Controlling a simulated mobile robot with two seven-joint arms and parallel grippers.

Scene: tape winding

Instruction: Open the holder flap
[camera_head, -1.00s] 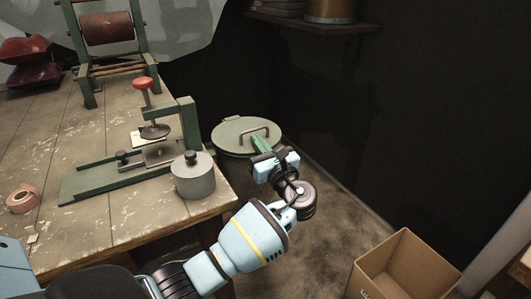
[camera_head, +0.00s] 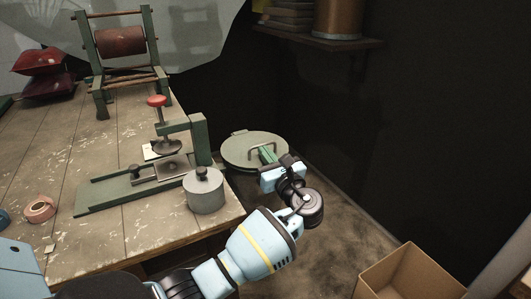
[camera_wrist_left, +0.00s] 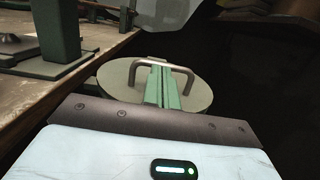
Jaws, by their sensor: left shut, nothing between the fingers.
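A round grey-green lid (camera_head: 238,151) with a raised metal handle (camera_head: 254,149) lies flat beside the right end of the workbench. It also shows in the left wrist view (camera_wrist_left: 115,83), with its handle (camera_wrist_left: 188,74) facing me. Whether this lid is the holder flap, I cannot tell. My left gripper (camera_head: 265,149) has its green fingers together and empty at the lid's handle. In the left wrist view, the fingers (camera_wrist_left: 161,66) overlap the handle's middle; contact cannot be told. My right gripper is not in view.
The workbench (camera_head: 125,234) carries a green press (camera_head: 198,140) with a red knob, a grey weight (camera_head: 206,194), a tape roll (camera_head: 40,209) and a roller stand (camera_head: 121,41). An open cardboard box (camera_head: 410,275) stands at the lower right. A shelf (camera_head: 318,40) hangs behind.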

